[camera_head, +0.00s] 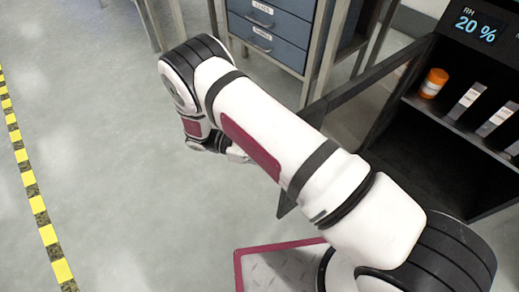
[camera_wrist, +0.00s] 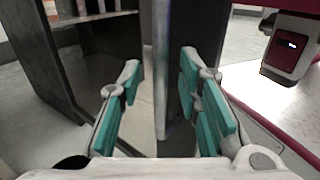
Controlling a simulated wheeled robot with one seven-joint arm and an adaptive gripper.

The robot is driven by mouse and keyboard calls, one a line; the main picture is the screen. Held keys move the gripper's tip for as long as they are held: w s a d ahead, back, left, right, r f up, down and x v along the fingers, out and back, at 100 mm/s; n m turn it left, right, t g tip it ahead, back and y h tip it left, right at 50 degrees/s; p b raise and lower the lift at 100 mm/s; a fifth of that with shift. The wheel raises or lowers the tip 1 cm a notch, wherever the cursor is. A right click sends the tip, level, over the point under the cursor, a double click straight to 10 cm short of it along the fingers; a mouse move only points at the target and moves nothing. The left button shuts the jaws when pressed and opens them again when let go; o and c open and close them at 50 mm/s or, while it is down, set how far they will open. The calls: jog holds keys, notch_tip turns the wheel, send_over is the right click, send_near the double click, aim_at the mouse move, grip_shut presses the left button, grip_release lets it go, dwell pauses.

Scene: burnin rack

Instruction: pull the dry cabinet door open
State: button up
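The dry cabinet (camera_head: 448,150) is black and stands at the right of the head view, its interior exposed. Its dark-framed clear door (camera_head: 372,80) stands swung out from the cabinet's left side, partly hidden behind my arm. My gripper (camera_wrist: 160,66) is open, with teal pads on either side of that edge and visible gaps. In the head view my gripper is mostly hidden by my arm.
Inside the cabinet an orange jar (camera_head: 433,82) and several labelled packs (camera_head: 465,101) stand on a shelf. A blue drawer unit (camera_head: 270,28) stands behind. Yellow-black floor tape (camera_head: 36,203) runs at the left. The grey floor between is clear.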

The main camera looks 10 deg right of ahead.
jog(key=v, duration=1)
jog(key=shift+w+a, duration=0.15)
jog(key=shift+a, duration=0.25)
